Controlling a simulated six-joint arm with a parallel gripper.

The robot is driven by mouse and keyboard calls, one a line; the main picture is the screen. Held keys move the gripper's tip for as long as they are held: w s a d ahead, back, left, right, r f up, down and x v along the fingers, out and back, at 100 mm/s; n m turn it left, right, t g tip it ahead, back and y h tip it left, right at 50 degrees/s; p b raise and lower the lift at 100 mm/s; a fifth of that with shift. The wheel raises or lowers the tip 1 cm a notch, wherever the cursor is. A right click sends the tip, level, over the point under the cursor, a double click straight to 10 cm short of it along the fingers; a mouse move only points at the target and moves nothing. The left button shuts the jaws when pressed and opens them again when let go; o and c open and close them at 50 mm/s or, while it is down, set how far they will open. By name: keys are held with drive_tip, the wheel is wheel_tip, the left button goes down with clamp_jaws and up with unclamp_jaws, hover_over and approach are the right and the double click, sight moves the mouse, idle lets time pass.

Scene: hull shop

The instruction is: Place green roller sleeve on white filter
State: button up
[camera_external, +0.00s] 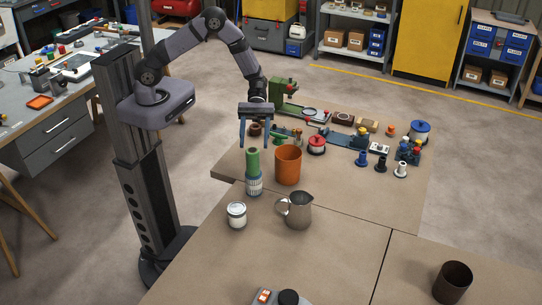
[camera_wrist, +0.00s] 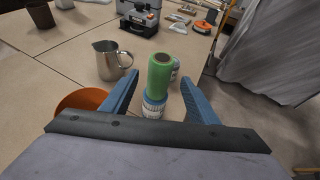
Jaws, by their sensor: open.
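The green roller sleeve (camera_external: 252,161) stands upright on top of the white filter (camera_external: 254,184), a white cylinder with blue bands. In the wrist view the sleeve (camera_wrist: 160,74) hides much of the filter (camera_wrist: 153,107), whose lower part shows beneath it. My gripper (camera_external: 250,144) is open, pointing down just above the sleeve's top in the external view. In the wrist view its two blue fingers (camera_wrist: 158,80) lie either side of the sleeve, with visible gaps. No finger appears to touch the sleeve.
An orange cup (camera_external: 288,165) stands close right of the filter. A metal pitcher (camera_external: 298,210) and a white can (camera_external: 236,215) stand in front. Several spools and tools crowd the table's back. A dark cup (camera_external: 452,283) stands front right; the front middle is mostly clear.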

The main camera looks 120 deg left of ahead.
drive_tip(key=b+v, duration=0.1)
drive_tip(key=v, duration=0.4)
drive_tip(key=s+d+m+g+y, duration=0.2)
drive_tip(key=s+m+y, duration=0.4)
drive_tip(key=m, duration=0.5)
drive_tip(key=s+d+m+g+y, duration=0.3)
drive_tip(key=s+d+m+y, duration=0.2)
drive_tip(key=s+m, duration=0.5)
drive_tip(key=shift+s+d+m+y, duration=0.2)
drive_tip(key=shift+s+m+y, duration=0.2)
drive_tip(key=shift+m+y, duration=0.4)
